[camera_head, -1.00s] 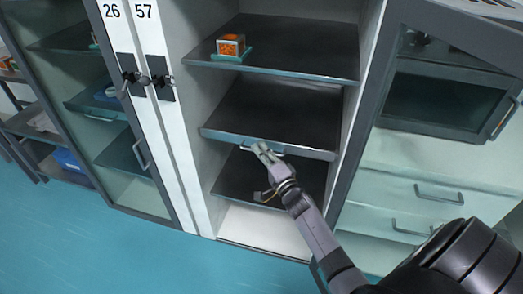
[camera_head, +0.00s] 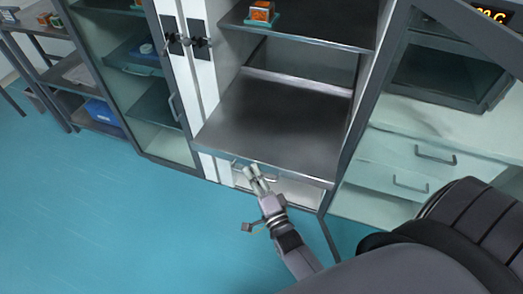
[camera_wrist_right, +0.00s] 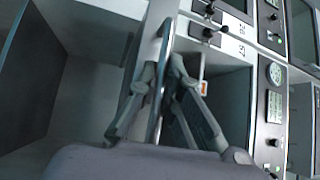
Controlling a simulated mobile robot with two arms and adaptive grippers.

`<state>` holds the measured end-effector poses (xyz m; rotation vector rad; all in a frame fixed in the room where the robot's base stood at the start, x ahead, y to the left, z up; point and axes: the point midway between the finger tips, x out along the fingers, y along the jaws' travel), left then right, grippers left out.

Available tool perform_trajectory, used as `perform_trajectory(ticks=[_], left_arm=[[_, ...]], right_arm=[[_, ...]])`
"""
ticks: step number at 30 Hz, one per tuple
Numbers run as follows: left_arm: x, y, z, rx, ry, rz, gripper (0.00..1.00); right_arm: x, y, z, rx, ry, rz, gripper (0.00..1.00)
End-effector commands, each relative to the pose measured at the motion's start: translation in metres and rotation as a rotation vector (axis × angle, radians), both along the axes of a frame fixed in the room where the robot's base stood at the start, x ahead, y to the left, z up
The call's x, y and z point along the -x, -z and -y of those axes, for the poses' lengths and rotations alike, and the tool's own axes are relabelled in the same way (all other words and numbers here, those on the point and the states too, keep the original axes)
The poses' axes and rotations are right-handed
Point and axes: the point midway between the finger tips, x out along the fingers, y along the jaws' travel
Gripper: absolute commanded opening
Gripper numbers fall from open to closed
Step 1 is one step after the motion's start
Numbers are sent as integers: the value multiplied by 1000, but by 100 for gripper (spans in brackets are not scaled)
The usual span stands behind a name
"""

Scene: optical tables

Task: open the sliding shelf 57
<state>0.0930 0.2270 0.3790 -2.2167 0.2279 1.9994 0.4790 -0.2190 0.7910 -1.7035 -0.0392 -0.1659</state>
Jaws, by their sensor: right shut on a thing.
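The sliding shelf (camera_head: 275,125) is a dark grey metal board in the cabinet's open bay, and it sticks well out past the cabinet front. Its bar handle (camera_head: 270,179) is on the front edge. My right gripper (camera_head: 254,171) is at the handle and shut on it. In the right wrist view the handle (camera_wrist_right: 160,85) runs between the two fingers of the right gripper (camera_wrist_right: 161,72). The fingers partly hide the handle in the head view. My left gripper is not in view.
An upper shelf (camera_head: 310,35) carries an orange box (camera_head: 262,11) on a teal tray. A glass-doored cabinet (camera_head: 130,75) stands to the left. Drawers with handles (camera_head: 435,155) are to the right. The teal floor (camera_head: 100,220) at the front left is clear.

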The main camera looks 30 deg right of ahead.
Motion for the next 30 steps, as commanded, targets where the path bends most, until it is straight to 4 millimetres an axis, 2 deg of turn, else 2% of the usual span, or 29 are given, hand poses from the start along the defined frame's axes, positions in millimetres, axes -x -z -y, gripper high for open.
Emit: perform_trajectory(ticks=[3,9,22,23,30], left_arm=[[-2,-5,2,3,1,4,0],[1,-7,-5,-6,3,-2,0],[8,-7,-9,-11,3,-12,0],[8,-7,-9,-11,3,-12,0],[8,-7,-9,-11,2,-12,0]], right_arm=[[14,1,-15,1,0,-7,0],[25,2,-29,3,0,-5,0],[28,2,-31,4,0,-5,0],[28,2,-31,4,0,-5,8],[27,2,-31,3,0,-2,24]])
